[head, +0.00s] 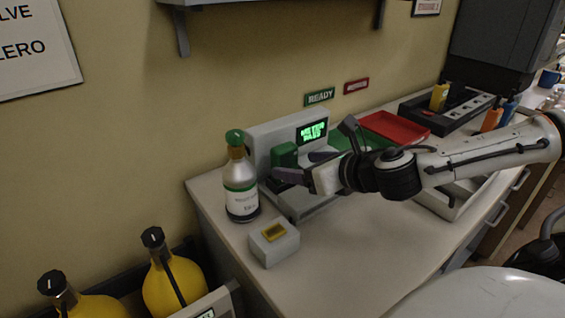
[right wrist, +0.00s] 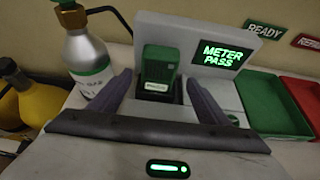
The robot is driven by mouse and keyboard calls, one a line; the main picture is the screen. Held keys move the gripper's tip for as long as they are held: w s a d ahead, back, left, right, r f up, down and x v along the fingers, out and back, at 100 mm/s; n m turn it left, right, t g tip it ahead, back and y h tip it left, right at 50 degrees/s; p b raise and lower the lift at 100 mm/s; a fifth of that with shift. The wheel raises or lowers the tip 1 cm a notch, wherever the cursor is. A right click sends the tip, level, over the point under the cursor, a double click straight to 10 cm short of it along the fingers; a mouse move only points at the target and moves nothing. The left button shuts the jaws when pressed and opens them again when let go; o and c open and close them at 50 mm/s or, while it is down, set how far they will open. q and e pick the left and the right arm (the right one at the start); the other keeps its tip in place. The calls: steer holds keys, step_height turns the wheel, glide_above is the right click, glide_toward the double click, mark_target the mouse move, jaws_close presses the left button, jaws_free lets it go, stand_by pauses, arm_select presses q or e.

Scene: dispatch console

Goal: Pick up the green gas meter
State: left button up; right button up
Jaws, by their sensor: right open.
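The green gas meter (head: 284,155) sits upright in the grey test station (head: 262,133) on the counter. In the right wrist view the meter (right wrist: 159,66) stands between the fingers, with a pale label low on its front. My right gripper (right wrist: 158,84) is open, with one dark finger at each side of the meter and space showing between. In the head view the right gripper (head: 297,166) reaches in from the right and hides part of the station. The station's screen (right wrist: 222,55) reads METER PASS in green. My left gripper is not in view.
A silver gas bottle (head: 240,187) with a green label stands close left of the station. A small grey box (head: 274,243) with a yellow top sits in front. A green tray (right wrist: 270,104) and a red tray (head: 394,127) lie to the right.

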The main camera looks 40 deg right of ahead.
mark_target(289, 162)
steer(key=shift+x, duration=0.85)
steer(key=p+x, duration=0.1)
steer(key=x, duration=0.3)
steer(key=shift+w+a+r, duration=0.1)
steer(key=shift+w+r, duration=0.05)
steer(key=shift+w, duration=0.15)
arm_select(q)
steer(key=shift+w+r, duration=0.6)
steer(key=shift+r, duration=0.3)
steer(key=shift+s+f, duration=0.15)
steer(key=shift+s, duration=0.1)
arm_select(e)
steer(key=c, duration=1.4)
steer(key=shift+r, duration=0.1)
